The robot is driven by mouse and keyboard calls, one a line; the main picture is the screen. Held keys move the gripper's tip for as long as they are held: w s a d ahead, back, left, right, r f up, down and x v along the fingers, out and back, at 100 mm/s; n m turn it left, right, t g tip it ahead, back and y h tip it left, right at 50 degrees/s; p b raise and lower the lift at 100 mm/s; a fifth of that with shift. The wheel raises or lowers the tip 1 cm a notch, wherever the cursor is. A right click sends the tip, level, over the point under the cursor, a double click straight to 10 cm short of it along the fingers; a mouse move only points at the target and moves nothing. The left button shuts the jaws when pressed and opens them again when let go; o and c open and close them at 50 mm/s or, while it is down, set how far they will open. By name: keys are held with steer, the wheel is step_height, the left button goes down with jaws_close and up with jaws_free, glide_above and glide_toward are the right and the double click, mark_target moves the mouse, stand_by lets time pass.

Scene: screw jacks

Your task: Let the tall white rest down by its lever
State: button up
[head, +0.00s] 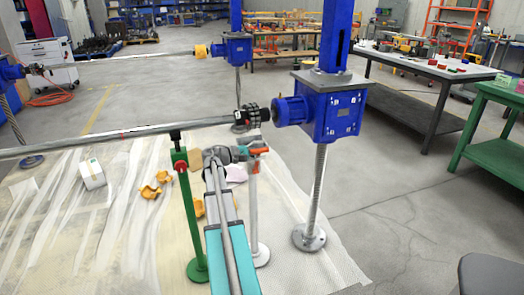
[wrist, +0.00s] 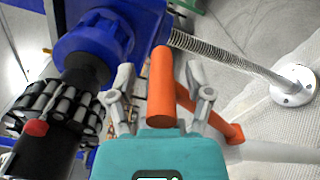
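The tall white rest (head: 254,205) stands upright on a round white foot at the middle of the head view, beside the blue screw jack. Its orange lever (head: 258,151) is near its top, partly covered by my gripper (head: 235,153). In the wrist view the orange lever (wrist: 161,85) runs between the two fingers of my gripper (wrist: 162,88), with a gap to each finger. The fingers are apart. The rest's white tube (wrist: 275,150) is at the lower right there. Whether the rest's top touches the shaft (head: 130,131) cannot be told.
A green rest (head: 190,220) stands left of my arm under the shaft. The blue jack (head: 330,105) and its screw with a round foot are close on the right. A white box (head: 92,174) and orange pieces (head: 150,191) lie on the sheeting. Open floor lies right.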

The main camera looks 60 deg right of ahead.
steer(key=shift+a, duration=0.1)
steer(key=v, duration=1.2)
stand_by(0.9)
